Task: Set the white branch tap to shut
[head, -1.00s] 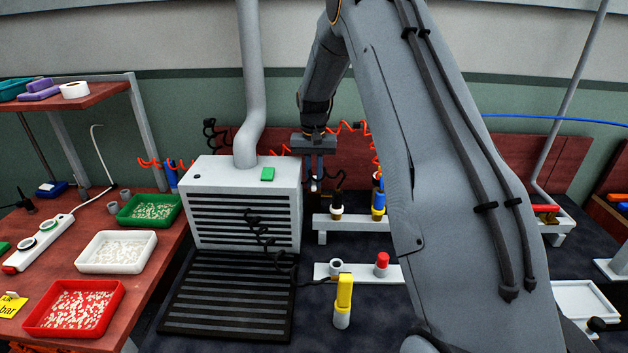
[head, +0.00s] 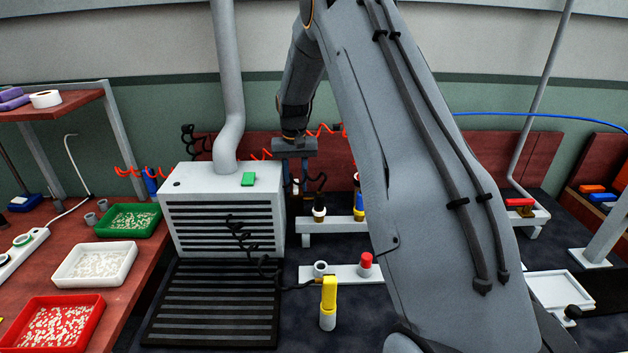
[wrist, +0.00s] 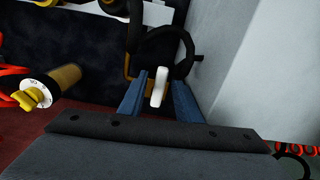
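The white branch tap appears to be the small white handle (wrist: 159,87) in the wrist view, standing between my gripper's two blue fingers. My gripper (wrist: 158,97) is open around it, with a narrow gap at each side. In the head view my gripper (head: 296,178) points down just right of the grey vented box, near the back red panel. The tap is small and partly hidden there, so I cannot read its setting.
The vented box (head: 222,181) stands close on the left. A yellow knob with a white dial (wrist: 34,94) is at left in the wrist view. Black hose (wrist: 186,55) loops near the fingers. A yellow-topped post (head: 329,294) and red-capped fitting (head: 366,262) stand in front.

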